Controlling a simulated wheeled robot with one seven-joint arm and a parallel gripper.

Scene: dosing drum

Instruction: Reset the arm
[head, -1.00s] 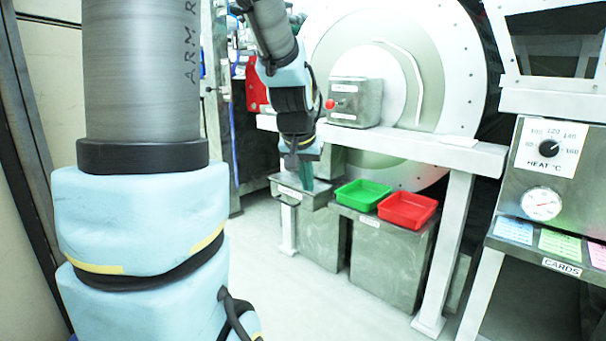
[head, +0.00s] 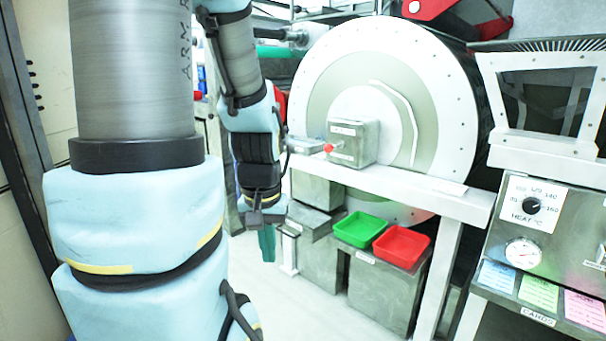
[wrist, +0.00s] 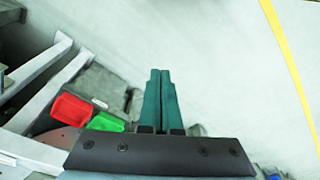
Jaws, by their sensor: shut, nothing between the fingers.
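My arm hangs down left of the big drum in the head view. My gripper (head: 267,243) is at its lower end, with teal fingers pointing down at the floor. In the wrist view my gripper (wrist: 161,72) shows its two teal fingers side by side, shut and empty, above the pale floor. The fingers are apart from the trays and the stands.
A green tray (head: 358,229) and a red tray (head: 401,246) sit on metal stands right of my gripper. The white drum (head: 300,105) stands behind a white bench (head: 420,190). A heat panel (head: 540,215) is at right. Open floor (wrist: 235,70) lies below.

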